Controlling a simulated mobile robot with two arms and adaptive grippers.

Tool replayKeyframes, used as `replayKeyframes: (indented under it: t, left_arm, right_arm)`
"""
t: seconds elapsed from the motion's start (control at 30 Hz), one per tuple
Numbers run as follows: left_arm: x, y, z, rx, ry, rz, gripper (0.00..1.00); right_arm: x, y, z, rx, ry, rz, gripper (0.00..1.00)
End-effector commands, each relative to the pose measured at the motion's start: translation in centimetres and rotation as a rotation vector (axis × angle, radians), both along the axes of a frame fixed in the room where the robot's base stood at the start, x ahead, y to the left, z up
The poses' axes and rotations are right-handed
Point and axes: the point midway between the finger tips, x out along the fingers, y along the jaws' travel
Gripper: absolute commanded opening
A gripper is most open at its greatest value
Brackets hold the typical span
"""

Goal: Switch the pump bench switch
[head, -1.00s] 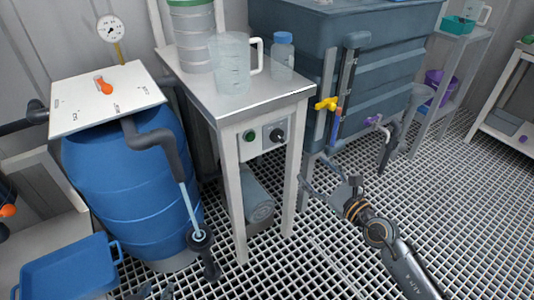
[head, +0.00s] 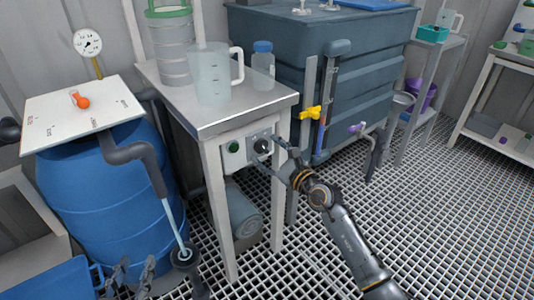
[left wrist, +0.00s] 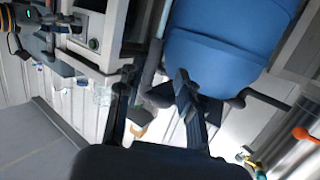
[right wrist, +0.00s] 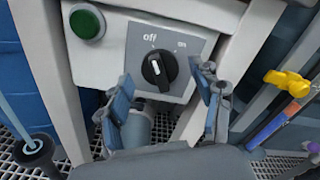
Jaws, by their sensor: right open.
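The pump bench switch is a black rotary knob (right wrist: 158,69) on a grey plate marked "off" and "on". Its white mark leans up and left, toward "off". In the head view the knob (head: 262,146) sits on the front panel under the bench top. My right gripper (right wrist: 165,88) is open, one finger low and left of the knob and one to its right. I see no clear contact with the knob. My right gripper also shows at the panel in the head view (head: 268,153). My left gripper (head: 131,272) is open and empty, low beside the blue barrel; its fingers show in the left wrist view (left wrist: 157,95).
A green button (right wrist: 87,23) is left of the switch. A jug (head: 210,78) and a blue-capped bottle (head: 263,70) stand on the bench (head: 225,125). The grey tank's yellow valve (head: 311,113) is close on the right. The blue barrel (head: 105,190) stands left.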

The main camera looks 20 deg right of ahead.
Motion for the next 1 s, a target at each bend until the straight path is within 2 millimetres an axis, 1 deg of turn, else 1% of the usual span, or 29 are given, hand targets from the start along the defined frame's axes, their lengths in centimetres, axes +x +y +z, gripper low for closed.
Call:
replayKeyframes:
  t: [0.13,0.37,0.4,0.47,0.5,0.57,0.6,0.63,0.67,0.87,1.0]
  left_arm:
    - [0.2,-0.1,0.6,-0.009,-0.034,-0.002,0.37]
    - [0.2,-0.2,0.7,-0.010,-0.037,-0.002,0.37]
    - [0.2,-0.2,0.7,-0.009,-0.036,-0.002,0.37]
    - [0.2,-0.2,0.7,-0.009,-0.036,-0.002,0.37]
    - [0.2,-0.2,0.7,-0.009,-0.036,-0.002,0.37]
    - [0.2,-0.2,0.7,-0.009,-0.036,-0.002,0.37]
    - [0.2,-0.2,0.7,-0.009,-0.036,-0.002,0.37]
    - [0.2,-0.2,0.7,-0.009,-0.036,-0.002,0.37]
    - [0.2,-0.2,0.7,-0.009,-0.036,-0.002,0.37]
    - [0.2,-0.1,0.6,-0.007,-0.027,-0.002,0.37]
    - [-0.4,0.3,-1.0,0.016,0.065,0.004,0.37]
  right_arm:
    - [0.5,0.2,0.0,-0.001,0.000,0.000,0.66]
    - [0.5,0.2,0.0,-0.001,0.000,0.000,0.66]
    - [0.5,0.2,0.0,-0.001,0.000,0.000,0.62]
    - [0.5,0.2,0.0,0.000,0.001,0.000,0.49]
    - [0.5,0.2,0.0,0.000,0.001,0.000,0.41]
    - [0.5,0.2,0.0,0.000,0.001,0.000,0.29]
    - [0.5,0.2,0.0,0.000,0.001,0.000,0.21]
    - [0.5,0.2,0.0,0.000,0.001,0.000,0.15]
    - [0.5,0.2,0.0,0.000,0.001,0.000,0.11]
    - [0.5,0.2,0.0,0.007,0.004,0.000,0.11]
    - [0.5,0.2,0.1,0.034,0.013,0.000,0.11]
